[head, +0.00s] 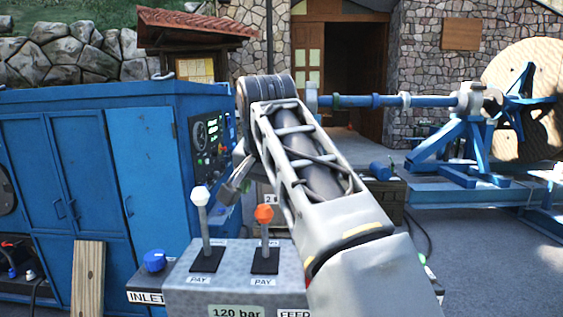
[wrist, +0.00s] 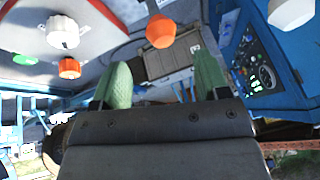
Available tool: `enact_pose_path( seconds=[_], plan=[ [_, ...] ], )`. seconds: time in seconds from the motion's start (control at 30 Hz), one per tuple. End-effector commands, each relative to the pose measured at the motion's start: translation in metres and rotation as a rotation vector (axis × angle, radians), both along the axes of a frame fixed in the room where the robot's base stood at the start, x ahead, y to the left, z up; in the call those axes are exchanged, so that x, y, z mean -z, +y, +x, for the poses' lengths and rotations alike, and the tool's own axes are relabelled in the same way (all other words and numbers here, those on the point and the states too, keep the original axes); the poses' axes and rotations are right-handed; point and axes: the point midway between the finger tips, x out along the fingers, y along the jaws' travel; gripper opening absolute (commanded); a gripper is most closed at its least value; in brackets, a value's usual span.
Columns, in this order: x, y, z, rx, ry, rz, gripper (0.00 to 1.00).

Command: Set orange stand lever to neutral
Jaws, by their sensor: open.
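The orange-knobbed lever (head: 264,214) stands on the grey control box (head: 232,287), right of a white-knobbed lever (head: 200,196). It rises from a black plate labelled PAY and looks lower than the white one; its exact fore-aft tilt I cannot tell. My gripper (head: 230,188) hangs above the box, between and behind the two knobs in the head view. In the wrist view its green fingers (wrist: 162,80) are apart and empty. The orange knob (wrist: 160,30) shows beyond the gap between them, not touching either finger. The white knob (wrist: 290,10) is at the upper right there.
A blue cabinet (head: 70,180) with a gauge panel (head: 208,138) stands left. A blue knob (head: 154,260) sits at the box's left. In the wrist view another orange knob (wrist: 69,68) and a white knob (wrist: 62,30) are left. My arm hides the box's right part.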

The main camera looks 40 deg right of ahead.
Motion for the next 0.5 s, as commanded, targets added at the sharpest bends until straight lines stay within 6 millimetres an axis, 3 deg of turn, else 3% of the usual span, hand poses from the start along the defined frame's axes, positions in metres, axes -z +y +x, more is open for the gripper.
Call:
enact_pose_path(
  seconds=[0.2,0.5],
  plan=[
    [-0.033,0.007,-0.015,-0.001,-0.003,-0.001,0.69],
    [-0.049,0.011,-0.023,0.000,-0.001,-0.001,0.69]
  ],
)
